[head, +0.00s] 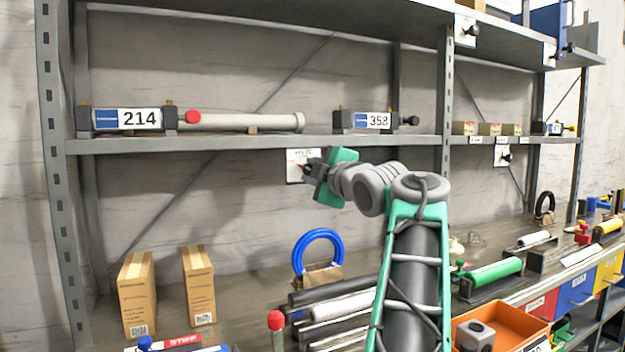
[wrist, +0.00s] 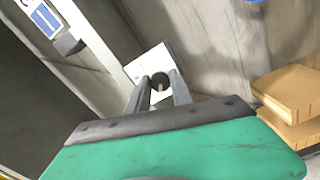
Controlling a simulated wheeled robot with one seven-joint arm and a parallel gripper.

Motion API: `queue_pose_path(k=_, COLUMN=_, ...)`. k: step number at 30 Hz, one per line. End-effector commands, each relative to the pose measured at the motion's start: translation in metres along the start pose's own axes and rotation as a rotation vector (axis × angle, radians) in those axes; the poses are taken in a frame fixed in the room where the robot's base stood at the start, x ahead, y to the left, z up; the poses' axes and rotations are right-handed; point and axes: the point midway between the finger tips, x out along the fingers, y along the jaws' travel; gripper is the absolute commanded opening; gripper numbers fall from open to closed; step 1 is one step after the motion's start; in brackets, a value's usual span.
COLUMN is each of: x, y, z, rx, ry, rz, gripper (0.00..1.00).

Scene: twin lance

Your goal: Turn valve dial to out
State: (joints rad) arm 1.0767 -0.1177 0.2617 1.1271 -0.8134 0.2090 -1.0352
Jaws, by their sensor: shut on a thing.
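The valve dial is a small dark knob on a white plate (head: 293,172) below the middle shelf's front edge. My gripper (head: 308,168), with a green body, reaches it from the right and hides most of the dial in the head view. In the wrist view the white plate (wrist: 148,63) is tilted, and the dark dial (wrist: 160,79) sits between the two grey fingertips of my gripper (wrist: 160,88). The fingers are shut on the dial. The dial's pointer and the plate's marks are too small or covered to read.
Cylinders labelled 214 (head: 235,121) and 358 (head: 365,121) lie on the shelf above. Cardboard boxes (head: 137,295), a blue ring (head: 318,238) and several rods (head: 340,306) stand on the bench below. Another dial plate (head: 502,156) hangs farther right.

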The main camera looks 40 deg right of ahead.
Motion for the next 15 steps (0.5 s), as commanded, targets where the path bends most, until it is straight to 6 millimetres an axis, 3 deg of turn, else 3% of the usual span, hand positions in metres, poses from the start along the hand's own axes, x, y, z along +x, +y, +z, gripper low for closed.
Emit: queue_pose_path(k=15, x=0.0002, y=-0.0004, z=-0.0001, rx=-0.037, ry=0.001, rz=-0.001, gripper=0.00)
